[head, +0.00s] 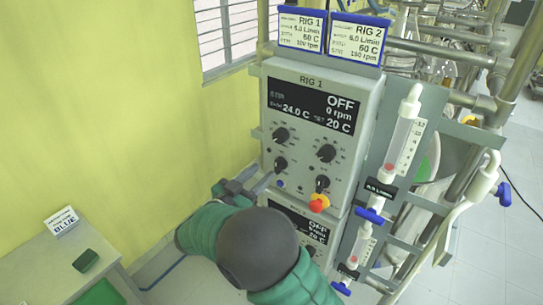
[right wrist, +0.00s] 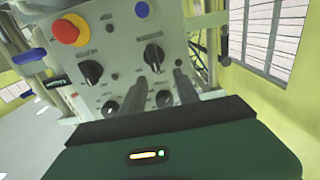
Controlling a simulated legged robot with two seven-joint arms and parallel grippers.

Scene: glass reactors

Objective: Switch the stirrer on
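The RIG 1 control box (head: 310,130) shows OFF, 0 rpm, 24.0 C and a set value of 20 C. It has several black knobs; their labels are too small to read. The lower left knob (head: 280,164) also shows in the right wrist view (right wrist: 152,57), where the panel appears upside down. My right gripper (head: 263,183) is in front of the panel's lower left. In the wrist view its two fingers (right wrist: 163,75) are apart, with nothing between them, pointing toward that knob. I cannot tell whether they touch the panel. My left gripper is not in view.
A red button on yellow (head: 318,203) and a small blue button (head: 280,183) sit low on the panel. A second control box (head: 318,232) is below. A flowmeter (head: 402,140) and metal frame stand right. A table (head: 35,265) with a BLUE sign stands left.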

